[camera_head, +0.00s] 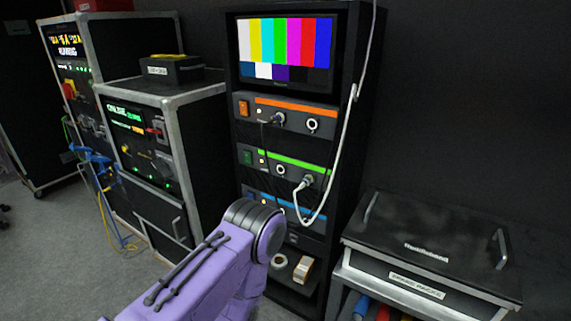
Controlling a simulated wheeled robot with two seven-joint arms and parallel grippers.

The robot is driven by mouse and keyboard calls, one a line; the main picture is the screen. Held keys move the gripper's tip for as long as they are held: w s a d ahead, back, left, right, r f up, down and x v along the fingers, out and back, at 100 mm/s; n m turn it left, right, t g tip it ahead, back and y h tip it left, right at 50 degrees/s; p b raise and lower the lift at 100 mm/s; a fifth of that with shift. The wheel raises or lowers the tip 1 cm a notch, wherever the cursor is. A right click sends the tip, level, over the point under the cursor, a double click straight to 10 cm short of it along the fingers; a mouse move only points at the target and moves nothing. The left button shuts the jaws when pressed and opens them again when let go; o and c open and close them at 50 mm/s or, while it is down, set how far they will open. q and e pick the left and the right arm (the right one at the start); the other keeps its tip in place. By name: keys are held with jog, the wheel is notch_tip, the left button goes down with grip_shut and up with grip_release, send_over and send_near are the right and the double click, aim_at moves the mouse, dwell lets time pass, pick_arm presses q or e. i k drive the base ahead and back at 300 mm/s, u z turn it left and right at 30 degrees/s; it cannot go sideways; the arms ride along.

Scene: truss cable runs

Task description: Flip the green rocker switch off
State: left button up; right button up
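The green rocker switch (247,157) is small and sits at the left end of the middle panel (289,168) in the tall black rack. This panel has a green stripe. It is too small to tell which way the switch is tipped. A purple arm link of mine with a dark joint rises from the bottom edge, in front of the rack's lower left. Neither gripper shows in the head view.
An orange-striped panel (285,111) with an orange switch is above, and a blue-striped panel (283,214) below. A white cable (350,105) hangs across the rack's right side. A black case (425,240) stands at right, two equipment racks at left.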

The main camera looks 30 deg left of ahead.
aim_at(247, 155)
jog(key=u, duration=1.4)
jog(key=i, duration=0.25)
jog(key=u, duration=0.1)
